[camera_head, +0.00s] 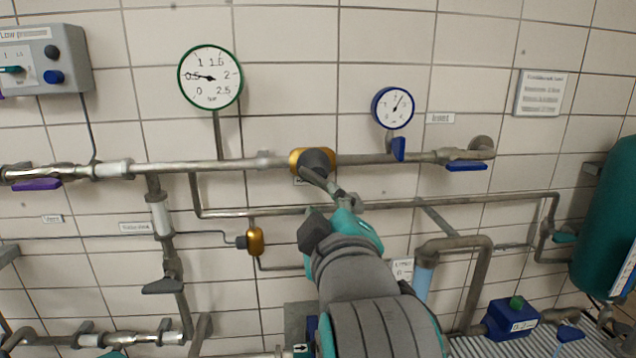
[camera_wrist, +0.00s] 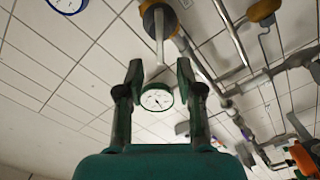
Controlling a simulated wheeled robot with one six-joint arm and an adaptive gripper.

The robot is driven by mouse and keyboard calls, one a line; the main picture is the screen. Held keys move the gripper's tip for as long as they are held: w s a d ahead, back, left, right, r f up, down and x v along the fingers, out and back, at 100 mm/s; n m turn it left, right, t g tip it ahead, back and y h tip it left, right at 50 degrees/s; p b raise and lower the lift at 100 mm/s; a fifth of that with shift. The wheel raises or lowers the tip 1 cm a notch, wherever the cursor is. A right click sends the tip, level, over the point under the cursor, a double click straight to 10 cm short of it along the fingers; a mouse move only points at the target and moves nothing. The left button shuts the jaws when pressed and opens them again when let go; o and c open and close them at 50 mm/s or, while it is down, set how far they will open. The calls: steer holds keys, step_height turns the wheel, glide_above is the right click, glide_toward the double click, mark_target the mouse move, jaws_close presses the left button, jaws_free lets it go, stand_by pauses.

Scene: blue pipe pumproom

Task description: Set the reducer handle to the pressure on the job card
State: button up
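The reducer (camera_head: 296,161) is a brass body with a dark grey knob on the horizontal pipe; it also shows at the top of the wrist view (camera_wrist: 150,8). Its handle (camera_head: 322,182) is a grey lever slanting down right toward my gripper (camera_head: 338,212).
A grey control box (camera_head: 40,60) is at upper left. A lower pipe (camera_head: 450,202) runs behind my gripper. A teal tank (camera_head: 608,215) stands at far right.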

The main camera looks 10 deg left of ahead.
mark_target(319, 184)
steer(key=x, duration=0.9)
steer(key=shift+w, duration=0.2)
jaws_close()
